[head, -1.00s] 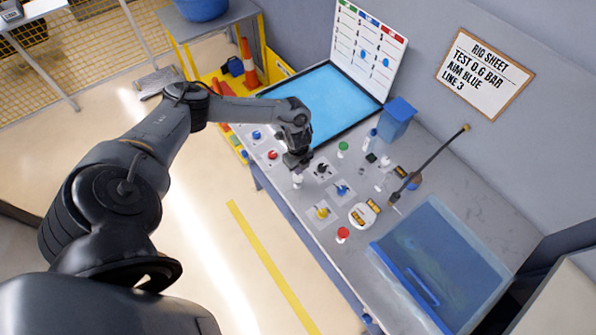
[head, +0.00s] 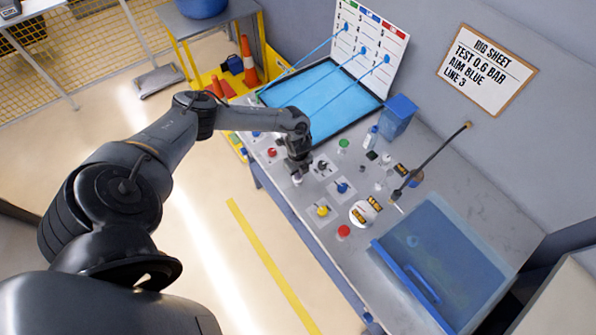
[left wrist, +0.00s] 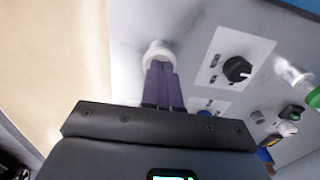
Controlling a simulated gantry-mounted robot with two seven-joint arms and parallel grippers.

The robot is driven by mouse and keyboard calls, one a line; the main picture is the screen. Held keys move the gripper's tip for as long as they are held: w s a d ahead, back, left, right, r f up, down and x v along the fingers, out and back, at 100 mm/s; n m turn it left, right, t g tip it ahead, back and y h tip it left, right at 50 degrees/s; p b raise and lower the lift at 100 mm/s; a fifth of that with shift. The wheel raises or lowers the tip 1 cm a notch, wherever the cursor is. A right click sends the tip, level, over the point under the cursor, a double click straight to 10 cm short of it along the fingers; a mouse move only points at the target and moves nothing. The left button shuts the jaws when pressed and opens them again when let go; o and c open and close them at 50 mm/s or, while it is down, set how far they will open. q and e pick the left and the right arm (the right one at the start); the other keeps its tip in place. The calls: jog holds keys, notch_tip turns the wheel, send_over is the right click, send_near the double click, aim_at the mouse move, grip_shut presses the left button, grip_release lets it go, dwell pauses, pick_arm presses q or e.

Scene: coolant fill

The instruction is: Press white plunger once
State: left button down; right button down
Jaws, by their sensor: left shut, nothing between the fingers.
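The white plunger (head: 297,181) stands near the front edge of the grey bench, below my left gripper (head: 298,174). In the left wrist view the white plunger (left wrist: 158,52) shows as a round white cap at the tips of the shut purple fingers (left wrist: 162,75). The fingertips are on or against the cap and hide part of it. Nothing is held between them. My right gripper is in neither view.
Beside the plunger are a black knob (left wrist: 237,69), a blue knob (head: 342,187), a yellow knob (head: 322,211) and a red knob (head: 343,231). Blue streaks run from the white numbered board (head: 375,30) over the blue tray (head: 345,80). A thin rod (head: 435,158) rises at right.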

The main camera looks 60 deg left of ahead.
pick_arm(q)
jog(key=shift+s+a+f, duration=0.1)
jog(key=shift+f, duration=0.1)
jog(key=shift+r+p, duration=0.3)
jog(key=shift+p, duration=0.15)
notch_tip(320, 180, up, 5)
jog(key=p, duration=0.4)
jog(key=shift+f, duration=0.15)
notch_tip(320, 180, up, 9)
jog(key=b, duration=0.1)
jog(key=shift+b, duration=0.4)
